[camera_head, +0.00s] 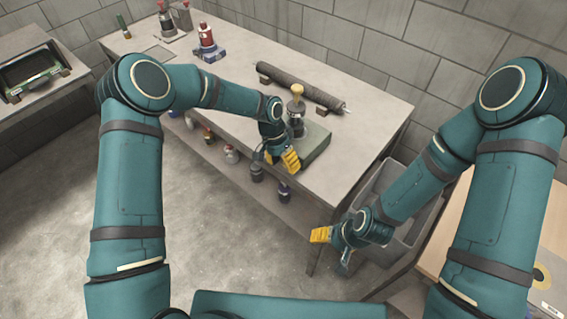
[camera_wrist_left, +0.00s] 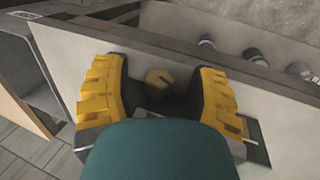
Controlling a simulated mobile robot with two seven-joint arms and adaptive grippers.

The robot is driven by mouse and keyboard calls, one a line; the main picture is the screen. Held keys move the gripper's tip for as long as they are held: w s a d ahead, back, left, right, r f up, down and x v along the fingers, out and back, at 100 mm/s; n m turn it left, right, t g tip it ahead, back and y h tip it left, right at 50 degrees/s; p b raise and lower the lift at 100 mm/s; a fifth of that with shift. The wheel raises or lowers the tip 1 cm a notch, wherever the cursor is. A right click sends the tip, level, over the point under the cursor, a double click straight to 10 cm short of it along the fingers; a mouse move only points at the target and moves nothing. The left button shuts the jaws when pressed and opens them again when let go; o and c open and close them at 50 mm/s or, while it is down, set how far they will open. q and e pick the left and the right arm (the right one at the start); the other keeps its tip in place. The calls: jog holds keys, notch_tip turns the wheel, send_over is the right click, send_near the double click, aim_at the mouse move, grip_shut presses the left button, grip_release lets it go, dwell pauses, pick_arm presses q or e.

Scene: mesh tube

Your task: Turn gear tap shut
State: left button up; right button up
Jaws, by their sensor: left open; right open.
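An upright dark fitting with a tan-yellow knob (camera_head: 296,91), which looks like the gear tap, stands at the back of a green block (camera_head: 314,146) on the table. My left gripper (camera_head: 284,160) has yellow fingers and is open by the block's front left edge. In the left wrist view the fingers of the left gripper (camera_wrist_left: 160,95) are apart, with a tan round part (camera_wrist_left: 159,78) showing between them. I cannot tell whether they touch it. My right gripper (camera_head: 328,242) is open and empty in front of the table, by the grey bin.
A dark mesh roll (camera_head: 300,88) lies behind the fitting. A red bottle (camera_head: 206,38) stands at the back left of the table (camera_head: 235,90). Several bottles stand on the shelf below. A grey bin (camera_head: 430,215) stands at the right.

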pick_arm(q)
grip_shut()
